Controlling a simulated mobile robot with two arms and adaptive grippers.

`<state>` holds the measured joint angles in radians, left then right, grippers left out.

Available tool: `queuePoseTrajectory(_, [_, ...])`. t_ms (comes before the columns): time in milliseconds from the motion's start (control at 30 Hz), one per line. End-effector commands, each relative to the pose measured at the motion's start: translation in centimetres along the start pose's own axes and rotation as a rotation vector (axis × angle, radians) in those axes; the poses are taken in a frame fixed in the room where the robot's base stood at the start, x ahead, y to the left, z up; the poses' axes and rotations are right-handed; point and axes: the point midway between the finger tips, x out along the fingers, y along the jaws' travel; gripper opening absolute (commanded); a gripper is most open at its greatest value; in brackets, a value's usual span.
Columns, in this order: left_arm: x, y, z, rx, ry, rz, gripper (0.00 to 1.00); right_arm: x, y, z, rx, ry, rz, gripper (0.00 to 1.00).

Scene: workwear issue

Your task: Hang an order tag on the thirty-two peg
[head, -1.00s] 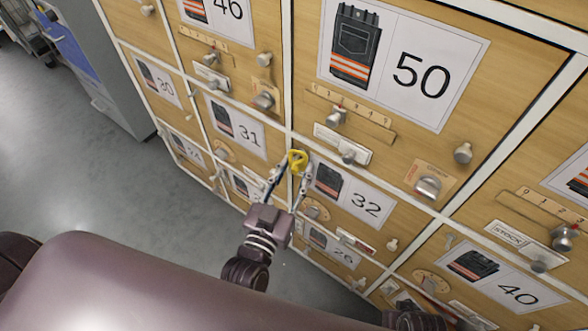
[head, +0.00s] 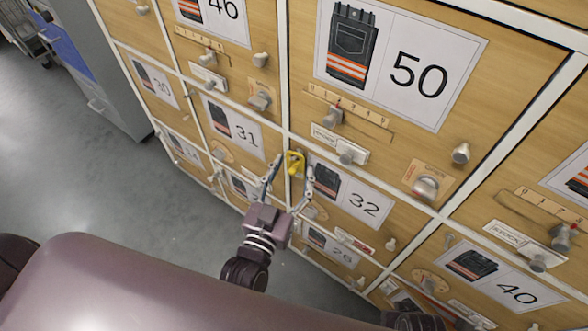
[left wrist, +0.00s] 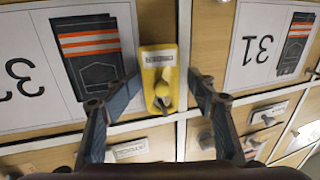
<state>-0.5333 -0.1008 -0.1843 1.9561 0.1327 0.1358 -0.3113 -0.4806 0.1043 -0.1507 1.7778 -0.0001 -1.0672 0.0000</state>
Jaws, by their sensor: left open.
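A yellow order tag (head: 295,163) with a white label hangs against the front at the upper left corner of the thirty-two compartment, beside the white strip towards 31. In the left wrist view the tag (left wrist: 158,62) appears upside down, with a metal peg end (left wrist: 163,98) showing at its hole. The thirty-two card (head: 350,196) is just right of it. My left gripper (head: 289,172) is open, its fingers apart on either side of the tag and not touching it.
Wooden fronts around carry cards 31 (head: 233,124), 50 (head: 395,65) and 40 (head: 497,277). Knobs such as the one below 50 (head: 461,153) and latches stick out. Grey floor (head: 130,200) lies free at the left.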

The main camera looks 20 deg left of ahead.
Motion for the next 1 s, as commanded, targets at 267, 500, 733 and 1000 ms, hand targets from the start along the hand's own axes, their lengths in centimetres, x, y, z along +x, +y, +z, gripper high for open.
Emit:
queuePoseTrajectory(267, [-2.2,0.0,0.1,0.000,-0.002,0.001,0.53,-0.1,0.2,-0.5,0.000,0.008,0.002,0.00])
queuePoseTrajectory(500, [-7.2,0.1,0.1,0.000,-0.005,0.002,0.53,0.0,0.1,-0.4,0.000,0.007,0.002,0.00])
queuePoseTrajectory(733, [-10.8,0.0,0.1,0.001,-0.002,0.002,0.53,0.0,0.1,-0.4,0.000,0.007,0.002,0.00])
queuePoseTrajectory(1000, [-12.0,0.0,0.0,0.000,0.000,0.001,0.53,0.0,0.1,-0.4,0.000,0.007,0.002,0.00])
